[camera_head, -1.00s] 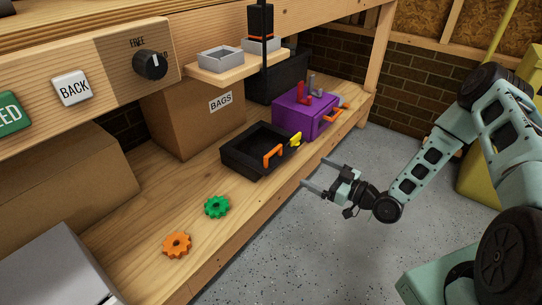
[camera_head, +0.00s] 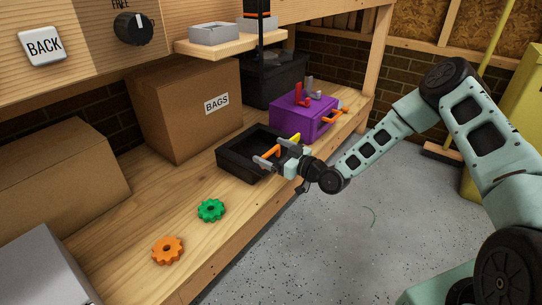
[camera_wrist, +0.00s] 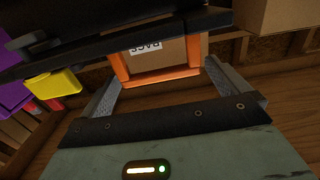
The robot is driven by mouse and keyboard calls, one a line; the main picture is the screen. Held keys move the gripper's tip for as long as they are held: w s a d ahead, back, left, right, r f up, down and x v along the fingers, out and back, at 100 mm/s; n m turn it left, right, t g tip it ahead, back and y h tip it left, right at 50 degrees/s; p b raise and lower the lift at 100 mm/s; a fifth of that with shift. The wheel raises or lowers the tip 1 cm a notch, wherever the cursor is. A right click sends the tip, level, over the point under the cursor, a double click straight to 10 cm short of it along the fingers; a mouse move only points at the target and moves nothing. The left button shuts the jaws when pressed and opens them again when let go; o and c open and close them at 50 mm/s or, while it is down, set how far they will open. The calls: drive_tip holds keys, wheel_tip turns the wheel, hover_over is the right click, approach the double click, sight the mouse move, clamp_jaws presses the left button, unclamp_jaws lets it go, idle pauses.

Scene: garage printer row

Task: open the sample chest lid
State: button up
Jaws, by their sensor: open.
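A black box (camera_head: 232,163) with a dark recessed top stands near the bench's front edge. It has an orange handle (camera_head: 268,153) and a yellow tab (camera_head: 294,139) on its front. In the wrist view the orange handle (camera_wrist: 160,79) lies between the spread fingers of my gripper (camera_wrist: 163,73), which is open. In the head view my gripper (camera_head: 272,153) is at the front of the black box, and it partly hides the handle. No label shows which box is the sample chest. I cannot tell whether the fingers touch the handle.
A purple box (camera_head: 291,119) with its own orange handle stands just beyond, with red and grey pieces on top. A cardboard BAGS box (camera_head: 178,113) stands behind. Green (camera_head: 211,210) and orange (camera_head: 167,250) gears lie on the bench. A shelf with grey trays (camera_head: 214,33) hangs above.

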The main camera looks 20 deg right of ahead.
drive_tip(key=shift+w+a, duration=0.3)
drive_tip(key=shift+w, duration=0.1)
